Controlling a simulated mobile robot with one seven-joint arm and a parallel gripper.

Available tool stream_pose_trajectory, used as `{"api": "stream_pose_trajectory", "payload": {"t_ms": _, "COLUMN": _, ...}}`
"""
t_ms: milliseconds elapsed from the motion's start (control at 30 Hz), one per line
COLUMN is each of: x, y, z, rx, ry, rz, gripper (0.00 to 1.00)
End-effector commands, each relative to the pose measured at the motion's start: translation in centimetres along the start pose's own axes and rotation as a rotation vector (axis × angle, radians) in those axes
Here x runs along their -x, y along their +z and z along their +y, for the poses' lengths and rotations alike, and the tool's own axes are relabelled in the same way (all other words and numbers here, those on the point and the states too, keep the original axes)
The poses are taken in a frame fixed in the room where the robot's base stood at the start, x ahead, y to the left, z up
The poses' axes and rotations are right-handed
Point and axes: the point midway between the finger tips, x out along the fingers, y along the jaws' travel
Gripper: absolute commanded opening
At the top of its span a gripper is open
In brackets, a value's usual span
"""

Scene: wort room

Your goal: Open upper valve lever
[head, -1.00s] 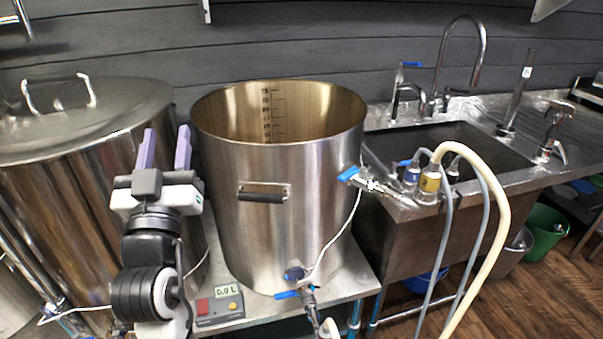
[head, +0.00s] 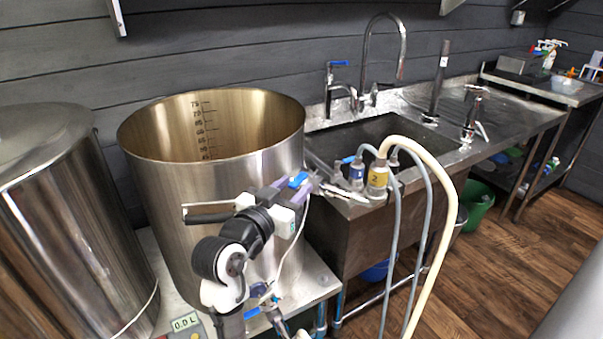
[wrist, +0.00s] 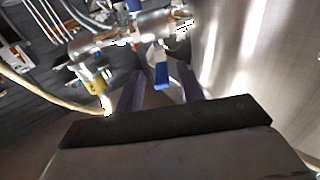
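The upper valve (head: 318,184) sticks out of the right side of the open steel pot (head: 170,215), with a blue lever (head: 298,180). My gripper (head: 291,187) is at the pot's right front, its purple fingers reaching up to the lever. In the wrist view, the blue lever (wrist: 161,76) hangs below the metal valve body (wrist: 120,47), between my two spread fingers (wrist: 160,92). The gripper is open, with gaps beside the lever; firm contact cannot be made out.
A lower valve with a blue handle (head: 252,313) sits near the pot's base, close below my arm. Hoses (head: 440,190) hang in front of the sink (head: 370,140) at right. A lidded steel vessel (head: 60,230) stands at left. Wooden floor (head: 500,250) is free at right.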

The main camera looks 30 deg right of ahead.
Motion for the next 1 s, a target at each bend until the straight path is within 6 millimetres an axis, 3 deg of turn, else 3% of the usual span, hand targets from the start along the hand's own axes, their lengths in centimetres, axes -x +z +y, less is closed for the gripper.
{"api": "stream_pose_trajectory", "payload": {"t_ms": 100, "x": -2.1, "y": -0.2, "z": 0.1, "rx": 0.0, "ry": 0.001, "rz": -0.001, "gripper": 0.38}}
{"api": "stream_pose_trajectory", "payload": {"t_ms": 300, "x": -4.0, "y": -0.1, "z": 0.0, "rx": -0.001, "ry": -0.001, "rz": 0.0, "gripper": 0.38}}
{"api": "stream_pose_trajectory", "payload": {"t_ms": 633, "x": -4.4, "y": 0.0, "z": -0.1, "rx": -0.001, "ry": -0.002, "rz": 0.001, "gripper": 0.38}}
{"api": "stream_pose_trajectory", "payload": {"t_ms": 933, "x": -4.4, "y": 0.0, "z": -0.1, "rx": 0.0, "ry": -0.002, "rz": 0.001, "gripper": 0.02}}
{"api": "stream_pose_trajectory", "payload": {"t_ms": 1000, "x": -4.4, "y": 0.0, "z": -0.1, "rx": 0.0, "ry": -0.002, "rz": 0.001, "gripper": 0.0}}
